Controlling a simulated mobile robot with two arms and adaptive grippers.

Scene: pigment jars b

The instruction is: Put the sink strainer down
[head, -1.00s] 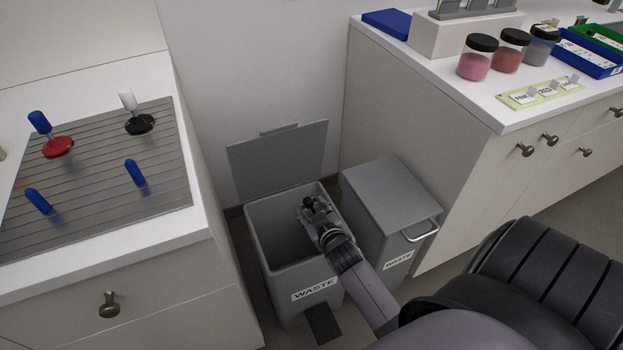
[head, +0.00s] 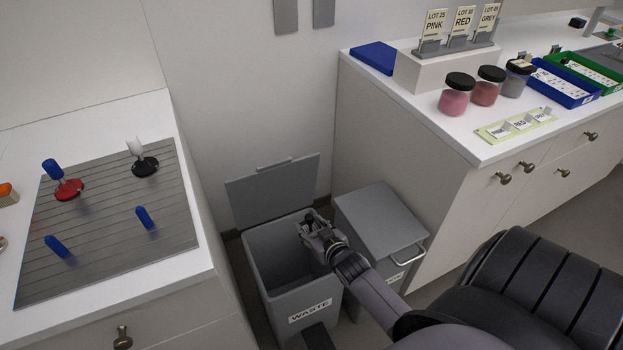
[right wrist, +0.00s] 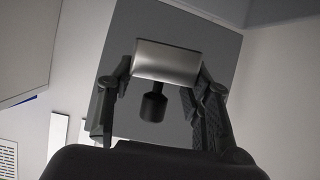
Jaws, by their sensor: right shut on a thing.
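My right gripper (head: 308,222) is over the open grey waste bin (head: 275,292), near its back right rim in the head view. In the right wrist view the right gripper (right wrist: 165,76) is shut on the sink strainer (right wrist: 167,60), a shiny steel piece with a black knob (right wrist: 153,104). The steel part sits between the two fingertips, with the knob pointing toward my palm. In the head view the strainer is too small and dark to make out clearly. My left gripper is not in view.
The bin's raised lid (head: 273,190) stands behind its opening. A second, closed bin (head: 380,222) is right beside it. At left, a ribbed metal drainboard (head: 110,225) holds several plugs with blue or white handles. The right counter holds pigment jars (head: 456,95) and trays.

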